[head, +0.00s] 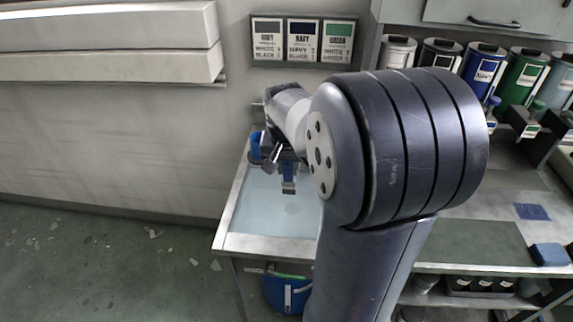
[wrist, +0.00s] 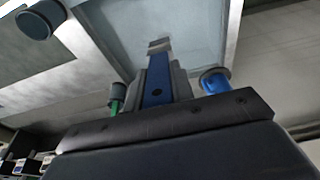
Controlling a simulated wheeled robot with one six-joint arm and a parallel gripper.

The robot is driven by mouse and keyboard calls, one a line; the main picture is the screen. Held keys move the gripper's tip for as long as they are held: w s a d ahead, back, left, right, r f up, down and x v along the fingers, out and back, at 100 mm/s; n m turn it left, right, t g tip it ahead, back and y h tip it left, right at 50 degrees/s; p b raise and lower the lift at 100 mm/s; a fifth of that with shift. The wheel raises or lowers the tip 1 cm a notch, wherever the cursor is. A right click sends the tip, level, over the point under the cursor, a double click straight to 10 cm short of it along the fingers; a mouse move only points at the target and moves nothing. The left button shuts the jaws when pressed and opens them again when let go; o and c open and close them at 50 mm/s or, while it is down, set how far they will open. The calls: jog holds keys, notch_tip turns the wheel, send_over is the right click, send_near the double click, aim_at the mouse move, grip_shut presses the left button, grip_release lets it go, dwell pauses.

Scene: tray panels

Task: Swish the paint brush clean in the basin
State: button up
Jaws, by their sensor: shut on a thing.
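The paint brush (head: 288,186) has a blue handle and hangs tip down from my gripper (head: 287,164) over the basin (head: 250,212). In the wrist view the brush (wrist: 157,85) sits between the two grey fingers, and its pale grey tip points at the basin (wrist: 200,28). My gripper is shut on the handle. The basin is pale blue inside with a light metal rim. I cannot tell whether the tip touches the bottom or any water. My own arm hides the basin's right side in the head view.
A blue cylinder (head: 255,146) stands at the basin's back left. Paint cans, including a navy one (head: 482,66) and a green one (head: 523,75), line the right shelf. Colour cards (head: 303,40) hang on the back wall. A blue cloth-like block (head: 549,254) lies on the right counter.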

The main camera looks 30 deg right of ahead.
notch_tip(320, 180, down, 22)
jog(key=b, duration=1.6)
dwell(0.4)
